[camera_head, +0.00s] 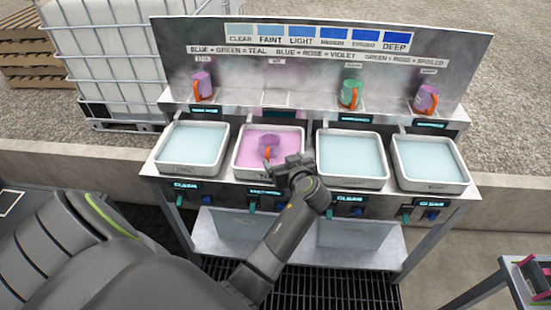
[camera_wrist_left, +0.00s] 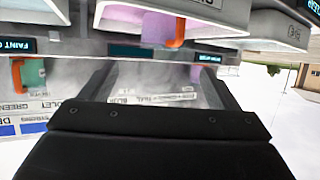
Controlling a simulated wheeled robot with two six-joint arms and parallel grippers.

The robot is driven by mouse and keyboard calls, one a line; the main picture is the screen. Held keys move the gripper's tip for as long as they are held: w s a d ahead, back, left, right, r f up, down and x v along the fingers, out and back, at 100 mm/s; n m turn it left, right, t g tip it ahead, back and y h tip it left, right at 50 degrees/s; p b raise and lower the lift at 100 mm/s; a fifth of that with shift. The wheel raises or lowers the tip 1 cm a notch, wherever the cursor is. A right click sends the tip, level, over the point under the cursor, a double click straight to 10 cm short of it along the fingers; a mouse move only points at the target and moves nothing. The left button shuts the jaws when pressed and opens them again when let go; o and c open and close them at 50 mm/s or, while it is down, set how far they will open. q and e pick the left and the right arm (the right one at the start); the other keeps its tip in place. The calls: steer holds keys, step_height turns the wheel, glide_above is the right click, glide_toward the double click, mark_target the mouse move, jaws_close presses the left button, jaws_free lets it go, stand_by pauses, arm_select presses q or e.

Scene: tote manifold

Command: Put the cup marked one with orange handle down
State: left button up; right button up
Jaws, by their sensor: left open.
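A violet cup with an orange handle (camera_head: 268,143) is in the second tray from the left, which holds pink liquid. A violet cup with an orange handle (camera_wrist_left: 155,28) shows at the top of the left wrist view, above the fingers. I cannot read a mark on it. My left gripper (camera_head: 284,163) is in front of the tray's cup, at its lower right. In the left wrist view its fingers (camera_wrist_left: 158,85) are spread with nothing between them. Whether a finger touches the cup cannot be told. My right gripper is out of view.
On the back shelf stand a violet cup (camera_head: 201,84), a green cup (camera_head: 351,94) and another violet cup (camera_head: 426,98), with an empty spot near the second label. Trays of pale liquid (camera_head: 160,158) flank the pink one. A wire-caged tank (camera_head: 105,60) stands behind left.

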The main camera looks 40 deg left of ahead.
arm_select(q)
steer(key=s+d+f+m+h, duration=0.1)
steer(key=s+f+m+h, duration=0.2)
steer(key=s+f, duration=0.55)
steer(key=s+d+f+m+g+h, duration=0.1)
steer(key=s+f+m+h, duration=0.25)
steer(key=f, duration=0.95)
steer(key=s+f+m+h, duration=0.25)
steer(key=s+f, duration=0.35)
steer(key=f, duration=0.5)
steer(key=s+f+g, duration=0.2)
steer(key=s+f, duration=0.3)
steer(key=s, duration=0.4)
steer(key=s+f+g+b, duration=0.1)
steer(key=s+f, duration=0.4)
steer(key=s, duration=0.5)
steer(key=s+f+m+g, duration=0.1)
steer(key=s+f+g, duration=0.2)
steer(key=s, duration=0.7)
step_height(320, 180, down, 2)
steer(key=shift+s+a+f+h, duration=0.1)
steer(key=shift+s+a+h, duration=0.1)
steer(key=shift+a+h, duration=0.2)
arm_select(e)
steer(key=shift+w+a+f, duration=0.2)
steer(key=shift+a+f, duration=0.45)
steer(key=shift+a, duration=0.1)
